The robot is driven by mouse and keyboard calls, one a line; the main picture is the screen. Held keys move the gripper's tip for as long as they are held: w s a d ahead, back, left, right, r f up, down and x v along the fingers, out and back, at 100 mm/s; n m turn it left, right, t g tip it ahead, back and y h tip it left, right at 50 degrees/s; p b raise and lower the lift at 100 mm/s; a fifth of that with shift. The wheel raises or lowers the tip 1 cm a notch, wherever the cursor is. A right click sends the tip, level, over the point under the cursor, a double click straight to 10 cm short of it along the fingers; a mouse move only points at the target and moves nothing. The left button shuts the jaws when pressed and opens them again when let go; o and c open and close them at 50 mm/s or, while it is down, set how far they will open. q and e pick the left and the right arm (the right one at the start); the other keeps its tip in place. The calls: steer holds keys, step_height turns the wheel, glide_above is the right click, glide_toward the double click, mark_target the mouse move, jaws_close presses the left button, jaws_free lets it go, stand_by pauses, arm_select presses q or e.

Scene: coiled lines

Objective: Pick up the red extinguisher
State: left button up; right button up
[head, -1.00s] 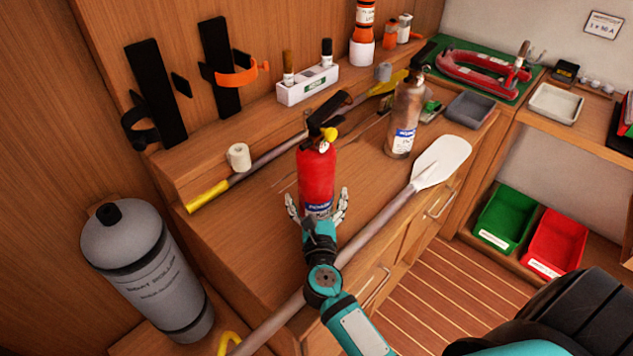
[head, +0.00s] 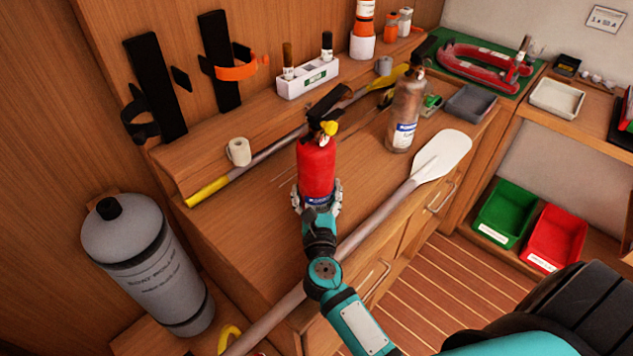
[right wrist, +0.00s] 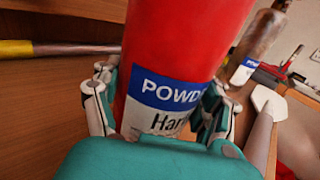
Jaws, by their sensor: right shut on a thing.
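The red extinguisher (head: 316,165) stands upright on the wooden counter, with a black handle, a yellow part near its top and a blue and white label. My right gripper (head: 316,197) is shut on its lower body, with fingers on both sides. In the right wrist view the extinguisher (right wrist: 185,50) fills the middle, its label between the fingers (right wrist: 165,110). Its base is hidden by my gripper, so I cannot tell whether it touches the counter. My left gripper is not in view.
A white-bladed paddle (head: 440,158) lies along the counter's front edge, close to my right arm. A worn grey-brown bottle (head: 405,115) stands to the right. A pole with a yellow end (head: 207,191) lies behind. A large grey cylinder (head: 150,265) stands at lower left.

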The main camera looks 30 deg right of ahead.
steer(key=shift+r, duration=0.3)
